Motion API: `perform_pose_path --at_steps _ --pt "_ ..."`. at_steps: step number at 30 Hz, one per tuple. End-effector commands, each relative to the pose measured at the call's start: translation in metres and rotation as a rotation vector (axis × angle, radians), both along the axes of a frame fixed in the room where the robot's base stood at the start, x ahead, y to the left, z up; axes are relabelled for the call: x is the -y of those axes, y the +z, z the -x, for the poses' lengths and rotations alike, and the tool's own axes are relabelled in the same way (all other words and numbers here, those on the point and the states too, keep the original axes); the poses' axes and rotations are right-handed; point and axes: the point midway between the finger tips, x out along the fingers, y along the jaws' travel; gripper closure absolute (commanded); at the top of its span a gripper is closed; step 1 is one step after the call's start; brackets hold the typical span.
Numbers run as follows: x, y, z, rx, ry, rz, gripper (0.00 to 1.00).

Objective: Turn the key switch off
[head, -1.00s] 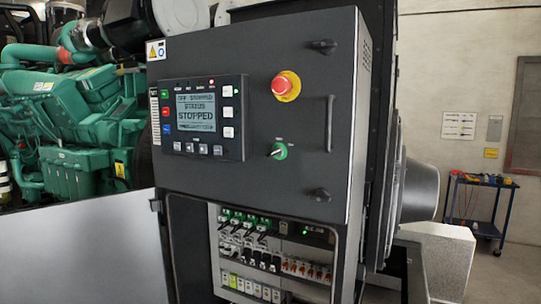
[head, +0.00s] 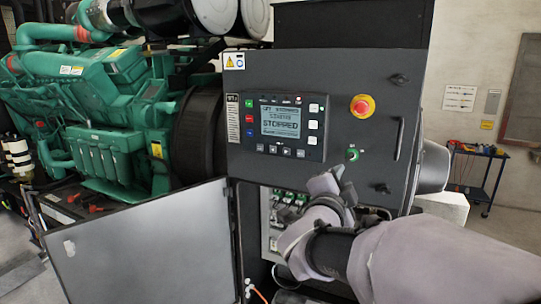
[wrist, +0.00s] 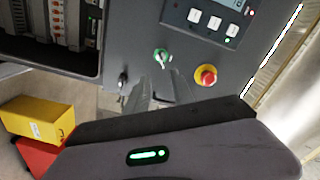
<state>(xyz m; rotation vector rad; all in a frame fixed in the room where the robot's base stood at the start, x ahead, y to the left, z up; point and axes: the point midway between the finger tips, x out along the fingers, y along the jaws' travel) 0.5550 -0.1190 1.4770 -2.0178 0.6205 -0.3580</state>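The key switch (head: 352,154) is a small green-ringed knob on the dark control panel (head: 345,80), below the red emergency stop (head: 361,107). In the wrist view the key switch (wrist: 162,56) shows a green ring with a silver key in it; its exact setting is too small to read. My gripper (head: 342,186) is just below the switch in the head view. In the wrist view my gripper (wrist: 160,84) has its two grey fingers apart, with an empty gap pointing at the switch. The fingers look short of the key. The display (head: 281,120) reads STOPPED.
Below the panel is an open bay of breakers (wrist: 68,22); its grey door (head: 145,245) stands swung open to the left. A door latch (wrist: 123,77) and the emergency stop (wrist: 206,75) flank the switch. A yellow bin (wrist: 38,118) sits nearby on the floor side.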

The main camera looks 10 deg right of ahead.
Motion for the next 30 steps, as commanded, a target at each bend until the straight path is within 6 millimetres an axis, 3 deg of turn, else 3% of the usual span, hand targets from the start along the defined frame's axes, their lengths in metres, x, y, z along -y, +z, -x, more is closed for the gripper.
perform_pose_path --at_steps 6,12,24,25,29,30 --pt "0.039 0.0 -0.055 -0.002 -0.002 0.0 0.71" --pt "0.062 0.001 -0.09 -0.001 0.001 0.001 0.71" --pt "0.069 0.0 -0.102 -0.001 0.002 0.002 0.71" --pt "0.069 0.0 -0.102 -0.001 0.002 0.002 0.73" --pt "0.069 0.0 -0.102 -0.002 0.003 0.001 0.98" --pt "0.069 0.0 -0.102 -0.001 0.002 0.002 1.0"
